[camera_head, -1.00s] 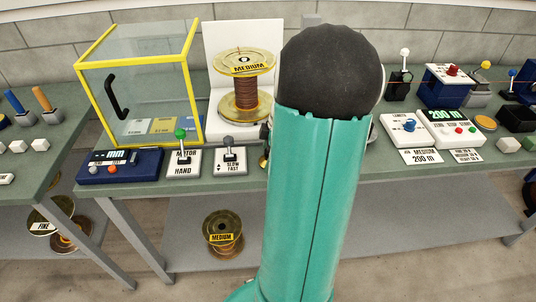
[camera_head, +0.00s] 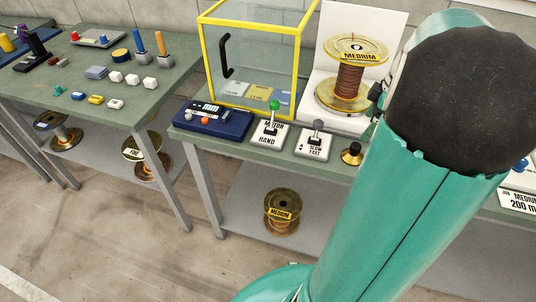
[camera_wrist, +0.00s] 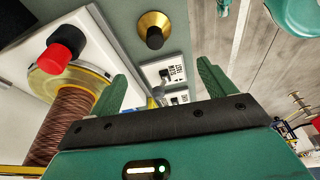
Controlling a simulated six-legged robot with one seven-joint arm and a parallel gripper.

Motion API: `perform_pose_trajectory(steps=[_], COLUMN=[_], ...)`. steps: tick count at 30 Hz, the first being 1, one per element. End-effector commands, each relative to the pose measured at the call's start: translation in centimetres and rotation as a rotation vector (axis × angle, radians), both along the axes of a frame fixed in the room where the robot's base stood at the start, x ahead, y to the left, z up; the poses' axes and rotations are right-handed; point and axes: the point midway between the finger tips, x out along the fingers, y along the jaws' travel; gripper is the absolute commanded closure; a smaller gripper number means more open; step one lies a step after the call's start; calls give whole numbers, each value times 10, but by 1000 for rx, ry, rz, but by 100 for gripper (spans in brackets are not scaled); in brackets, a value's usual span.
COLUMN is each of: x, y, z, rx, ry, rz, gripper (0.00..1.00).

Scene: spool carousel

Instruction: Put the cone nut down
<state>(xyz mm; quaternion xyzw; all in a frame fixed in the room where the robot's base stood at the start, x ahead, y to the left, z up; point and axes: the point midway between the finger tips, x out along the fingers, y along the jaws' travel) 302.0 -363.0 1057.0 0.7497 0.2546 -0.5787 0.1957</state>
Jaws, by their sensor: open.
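The cone nut (camera_head: 352,153), a brass cone with a black top, stands on the bench right of the SLOW/FAST lever box. It also shows in the wrist view (camera_wrist: 154,30), upright on the green bench top and apart from my fingers. My gripper (camera_wrist: 163,85) is open, with nothing between its two green fingers. In the head view my arm hides most of the gripper. The MEDIUM spool (camera_head: 351,80) of brown wire stands before a white panel; its flange and winding show at the left of the wrist view (camera_wrist: 62,120).
A yellow-framed clear guard (camera_head: 254,60), a blue mm counter (camera_head: 212,118), the MOTOR/HAND lever box (camera_head: 270,133) and the SLOW/FAST lever box (camera_head: 314,144) crowd the bench left of the nut. A spare MEDIUM spool (camera_head: 282,211) is on the lower shelf.

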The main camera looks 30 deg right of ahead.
Motion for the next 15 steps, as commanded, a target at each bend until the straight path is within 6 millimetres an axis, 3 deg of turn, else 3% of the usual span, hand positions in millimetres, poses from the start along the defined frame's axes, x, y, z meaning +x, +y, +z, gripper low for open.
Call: perform_pose_trajectory(steps=[7,15], x=[40,40], y=[108,231], z=[32,54], rx=[-75,-114], ry=[28,-45], rz=[-136,-348], gripper=[18,18])
